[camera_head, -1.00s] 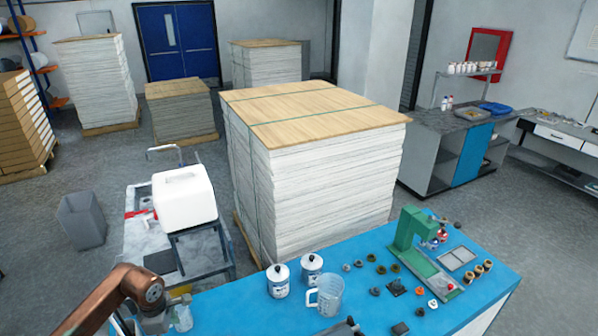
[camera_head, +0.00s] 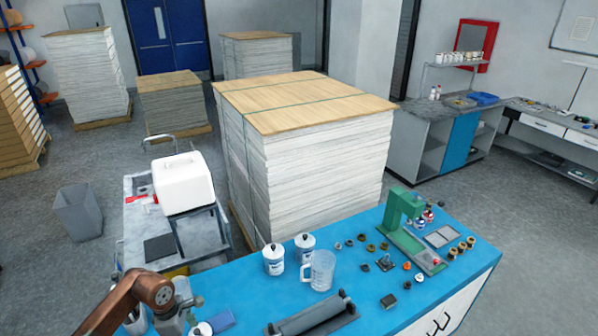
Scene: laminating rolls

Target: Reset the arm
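My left arm comes in at the lower left, and its gripper (camera_head: 188,312) is over the left end of the blue table (camera_head: 240,296). The fingers are small and partly hidden, so I cannot tell whether they are open or shut. A white and blue object (camera_head: 202,328) and a clear container (camera_head: 183,287) show close by; I cannot tell if the gripper touches them. My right gripper is not in view. A dark grey roller (camera_head: 312,315) lies on a flat base at the table's front edge.
Two white lidded cans (camera_head: 273,259) and a clear measuring jug (camera_head: 318,270) stand mid-table. A green press (camera_head: 408,225) and several small round parts are to the right. A cart with a white canister (camera_head: 183,183) and a tall paper stack (camera_head: 310,165) stand behind.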

